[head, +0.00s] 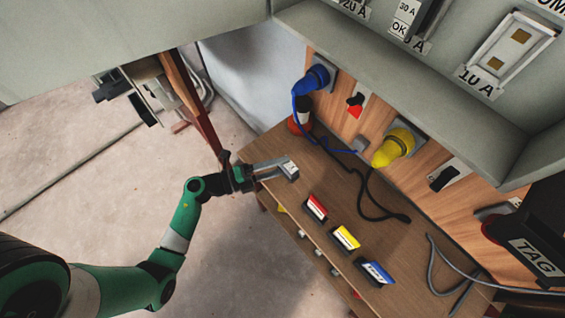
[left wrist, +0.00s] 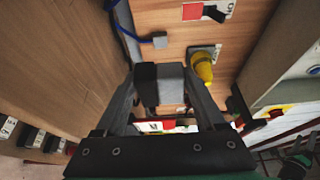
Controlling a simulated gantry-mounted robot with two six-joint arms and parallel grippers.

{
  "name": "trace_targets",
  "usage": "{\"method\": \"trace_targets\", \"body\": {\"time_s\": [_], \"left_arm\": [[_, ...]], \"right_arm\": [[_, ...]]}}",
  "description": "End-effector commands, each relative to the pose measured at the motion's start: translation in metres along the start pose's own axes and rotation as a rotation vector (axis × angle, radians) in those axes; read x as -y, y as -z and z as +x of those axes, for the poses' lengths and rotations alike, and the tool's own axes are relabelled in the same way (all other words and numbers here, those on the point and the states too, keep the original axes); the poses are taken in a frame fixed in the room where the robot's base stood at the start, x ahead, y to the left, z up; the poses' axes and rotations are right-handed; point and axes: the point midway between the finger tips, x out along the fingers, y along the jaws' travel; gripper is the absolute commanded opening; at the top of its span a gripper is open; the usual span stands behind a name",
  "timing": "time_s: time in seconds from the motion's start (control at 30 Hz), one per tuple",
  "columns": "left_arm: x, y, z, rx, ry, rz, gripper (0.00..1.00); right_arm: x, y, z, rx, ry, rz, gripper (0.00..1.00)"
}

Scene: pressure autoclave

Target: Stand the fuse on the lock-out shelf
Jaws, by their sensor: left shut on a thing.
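My left gripper (head: 283,170) reaches in from the left over the wooden shelf board (head: 335,185), near its left end. It is shut on a small block, dark and grey, which I take to be the fuse (left wrist: 170,84); in the left wrist view it sits between the fingertips. The fingers hide much of it, and I cannot tell whether it touches the board. No sign in view names the lock-out shelf.
Red (head: 316,207), yellow (head: 346,238) and blue (head: 375,271) labelled blocks stand along the board's front edge. A blue plug (head: 316,78) and a yellow plug (head: 394,147) sit in the back panel. A black cable (head: 375,208) lies on the board. A TAG box (head: 535,245) is at right.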

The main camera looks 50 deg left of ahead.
Motion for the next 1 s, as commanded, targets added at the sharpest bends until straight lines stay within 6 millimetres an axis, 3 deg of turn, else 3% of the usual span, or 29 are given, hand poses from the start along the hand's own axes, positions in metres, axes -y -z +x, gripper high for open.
{"method": "trace_targets", "body": {"time_s": [0.03,0.27,0.5,1.0], "left_arm": [[-0.008,-0.003,0.003,0.000,0.001,0.000,0.13],[-0.013,-0.006,0.008,0.000,0.002,0.001,0.13],[-0.050,-0.009,0.012,0.000,0.001,-0.001,0.13],[-0.056,-0.009,0.012,0.000,0.001,0.001,0.13]], "right_arm": [[0.000,-0.005,-0.005,0.000,0.000,0.000,0.74],[0.000,-0.007,-0.008,-0.001,0.000,0.000,0.74],[0.000,-0.024,-0.026,0.000,0.000,0.000,0.74],[0.000,-0.026,-0.029,-0.001,0.000,0.000,0.74]]}}
